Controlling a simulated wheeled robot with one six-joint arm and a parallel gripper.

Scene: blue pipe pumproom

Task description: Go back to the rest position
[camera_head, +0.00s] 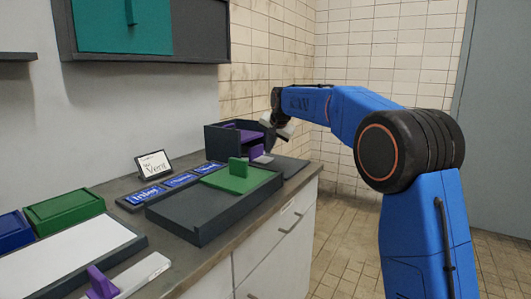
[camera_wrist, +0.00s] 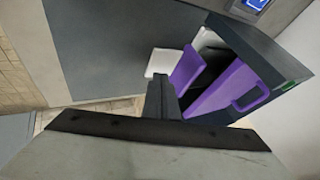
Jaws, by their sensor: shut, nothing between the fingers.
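My gripper (camera_head: 269,148) is at the end of my blue arm, which stretches over the far end of the counter (camera_head: 325,172). Its fingers (camera_wrist: 162,97) are together with nothing between them. They are close to an open dark box (camera_head: 212,138) holding purple pieces (camera_head: 232,136).
A dark tray (camera_head: 205,215) with a green handled lid (camera_head: 238,177) stands mid-counter. Blue labels (camera_head: 180,181) and a "Vent" card (camera_head: 153,164) are behind it. A white-topped tray (camera_head: 70,255) is at front left. A wall cabinet (camera_head: 200,30) hangs above. Floor (camera_head: 345,240) right of the counter is clear.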

